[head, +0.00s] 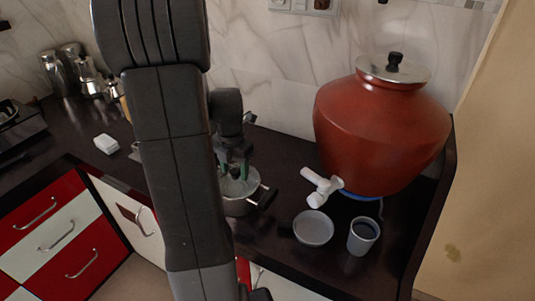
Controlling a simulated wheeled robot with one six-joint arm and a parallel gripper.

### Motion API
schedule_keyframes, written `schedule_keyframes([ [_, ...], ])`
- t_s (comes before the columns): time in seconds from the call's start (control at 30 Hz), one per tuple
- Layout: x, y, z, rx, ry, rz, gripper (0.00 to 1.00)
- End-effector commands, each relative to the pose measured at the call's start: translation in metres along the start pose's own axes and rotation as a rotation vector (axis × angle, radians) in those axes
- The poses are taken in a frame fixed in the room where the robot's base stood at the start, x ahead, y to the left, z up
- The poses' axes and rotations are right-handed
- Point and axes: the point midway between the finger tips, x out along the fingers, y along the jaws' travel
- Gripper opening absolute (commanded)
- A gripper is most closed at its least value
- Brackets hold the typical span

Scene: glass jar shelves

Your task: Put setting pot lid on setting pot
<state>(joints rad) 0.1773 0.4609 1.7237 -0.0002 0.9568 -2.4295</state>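The setting pot (238,208) is a small metal pot with dark handles on the dark counter, partly hidden behind my arm. The setting pot lid (236,187) is a pale, shiny disc with a dark knob, at the pot's mouth. Whether it rests on the rim or hangs just above it cannot be told. My gripper (235,170) points down over the pot, with its greenish fingertips on either side of the lid's knob. The view is too small to show whether the fingers touch the knob.
A large red-brown water pot (380,135) with a white tap (322,187) stands to the right. A grey bowl (312,229) and a cup (363,236) stand near the counter's front edge. A white block (106,144) and metal jars (88,75) are at left.

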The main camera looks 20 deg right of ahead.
Motion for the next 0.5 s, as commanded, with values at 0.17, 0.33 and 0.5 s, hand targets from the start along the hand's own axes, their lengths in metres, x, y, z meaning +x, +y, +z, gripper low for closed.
schedule_keyframes([
  [0.17,0.0,0.0,0.0,0.0,0.0,0.0,0.53],
  [0.33,0.0002,-0.0001,-0.0001,0.0,0.0,0.0,0.53],
  [0.5,0.0002,0.0,-0.0001,0.0,0.0,0.0,0.53],
])
